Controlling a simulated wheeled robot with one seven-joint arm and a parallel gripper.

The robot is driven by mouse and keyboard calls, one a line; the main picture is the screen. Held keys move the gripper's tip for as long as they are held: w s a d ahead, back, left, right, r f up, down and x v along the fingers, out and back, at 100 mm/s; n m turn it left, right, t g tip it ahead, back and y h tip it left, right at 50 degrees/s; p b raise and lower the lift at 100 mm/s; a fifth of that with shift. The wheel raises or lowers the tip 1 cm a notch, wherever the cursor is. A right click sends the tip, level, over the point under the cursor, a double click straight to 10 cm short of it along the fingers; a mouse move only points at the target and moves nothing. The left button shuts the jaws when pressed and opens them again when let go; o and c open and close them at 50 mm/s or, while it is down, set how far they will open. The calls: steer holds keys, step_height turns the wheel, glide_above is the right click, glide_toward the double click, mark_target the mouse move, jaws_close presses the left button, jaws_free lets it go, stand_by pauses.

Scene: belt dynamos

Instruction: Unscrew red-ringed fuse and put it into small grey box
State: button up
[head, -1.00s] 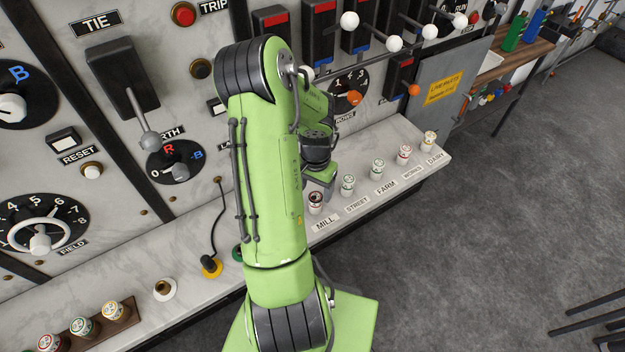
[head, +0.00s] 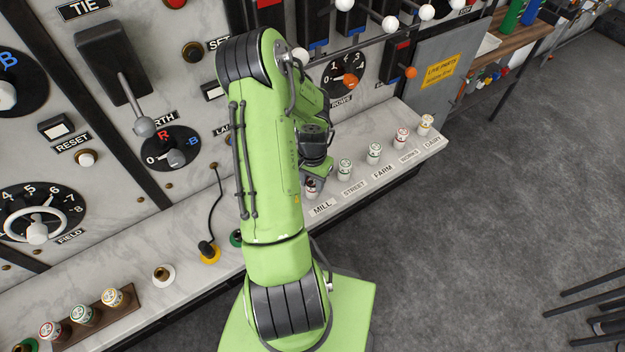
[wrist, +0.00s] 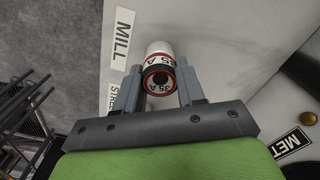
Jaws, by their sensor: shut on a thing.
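In the wrist view the fuse (wrist: 159,79) is a white and black cylinder marked 35 A, with a red ring around its dark end. My gripper (wrist: 158,88) is shut on it, one finger on each side. In the head view this fuse (head: 312,188) is at the MILL label on the marble ledge, partly hidden by my arm. I cannot tell whether it is still seated in its holder. I cannot make out a small grey box in either view.
Several other fuses stand along the marble ledge (head: 215,230), such as the STREET fuse (head: 345,169). A wooden rack (head: 128,314) with three fuses is at the lower left. A grey cabinet (head: 425,80) with a yellow sign stands at the right.

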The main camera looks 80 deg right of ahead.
mark_target(312, 181)
jaws_close()
steer(key=n+b, duration=0.1)
steer(key=n, duration=0.2)
steer(key=shift+f+n, duration=0.1)
steer(key=shift+n, duration=0.2)
steer(key=n+b, duration=0.1)
steer(key=n, duration=0.2)
steer(key=n+b, duration=0.1)
steer(key=n, duration=0.5)
steer(key=shift+b, duration=0.3)
steer(key=o, duration=0.8)
jaws_free()
steer(key=shift+c, duration=0.2)
steer(key=shift+w+r+p, duration=0.1)
steer(key=shift+r+p, duration=0.35)
steer(key=shift+r, duration=3.4)
